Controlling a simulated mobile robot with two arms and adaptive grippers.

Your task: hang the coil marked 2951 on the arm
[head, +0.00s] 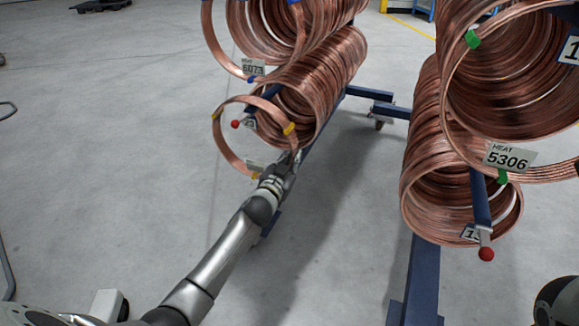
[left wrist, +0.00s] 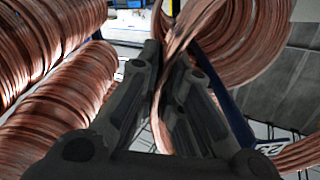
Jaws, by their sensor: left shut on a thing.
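A thin copper coil (head: 221,150) with yellow ties hangs from my left gripper (head: 293,158), which is shut on its lower right rim. In the left wrist view the fingers (left wrist: 172,62) close on a copper strand bundle (left wrist: 190,30). The coil's tag (head: 256,167) is too small and partly hidden to read. A blue rack arm with a red ball tip (head: 235,124) shows inside the coil's ring. I cannot tell if the arm passes through the ring or lies behind it. A thicker coil stack (head: 310,90) sits behind on that lower arm.
An upper coil tagged 6073 (head: 253,67) hangs above. A blue rack base (head: 422,280) stands there.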

